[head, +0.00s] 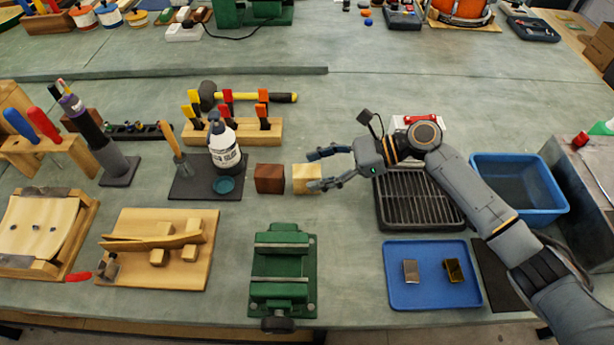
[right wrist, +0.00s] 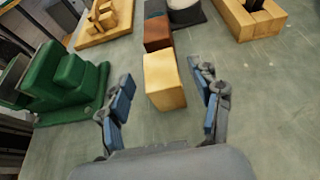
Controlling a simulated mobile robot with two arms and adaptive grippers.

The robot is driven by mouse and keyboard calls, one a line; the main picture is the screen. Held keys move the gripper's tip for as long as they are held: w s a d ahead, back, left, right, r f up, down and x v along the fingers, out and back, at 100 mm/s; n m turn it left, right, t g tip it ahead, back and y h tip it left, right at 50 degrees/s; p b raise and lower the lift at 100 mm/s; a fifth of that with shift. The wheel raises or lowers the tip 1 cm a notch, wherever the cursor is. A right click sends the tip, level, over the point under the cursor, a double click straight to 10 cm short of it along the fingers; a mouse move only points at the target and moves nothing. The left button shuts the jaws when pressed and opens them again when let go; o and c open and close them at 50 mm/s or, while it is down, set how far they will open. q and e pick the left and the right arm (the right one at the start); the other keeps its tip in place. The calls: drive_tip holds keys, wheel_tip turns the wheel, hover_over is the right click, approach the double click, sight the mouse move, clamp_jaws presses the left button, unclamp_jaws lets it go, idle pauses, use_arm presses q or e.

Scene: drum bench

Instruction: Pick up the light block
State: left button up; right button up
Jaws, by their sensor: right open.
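The light block (head: 304,179) is a pale yellow wooden cube on the bench, just right of a dark brown block (head: 269,178). My right gripper (head: 318,170) is open, with its fingers reaching left towards the light block. In the right wrist view the light block (right wrist: 164,80) sits ahead, between the lines of the two spread fingers of my gripper (right wrist: 165,92). I cannot tell whether a finger touches it. The dark block (right wrist: 157,33) stands just beyond it. My left gripper is not in view.
A green vise (head: 283,270) stands in front of the blocks. A bottle (head: 223,145) on a dark mat stands to the left, with a wooden tool rack (head: 245,132) behind. A blue tray (head: 405,300) and a blue bin (head: 520,190) are to the right.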

sight(306, 171)
drive_tip(key=x, duration=0.4)
drive_tip(key=shift+a+r, duration=0.1)
drive_tip(key=c, duration=1.3)
drive_tip(key=shift+r, duration=0.15)
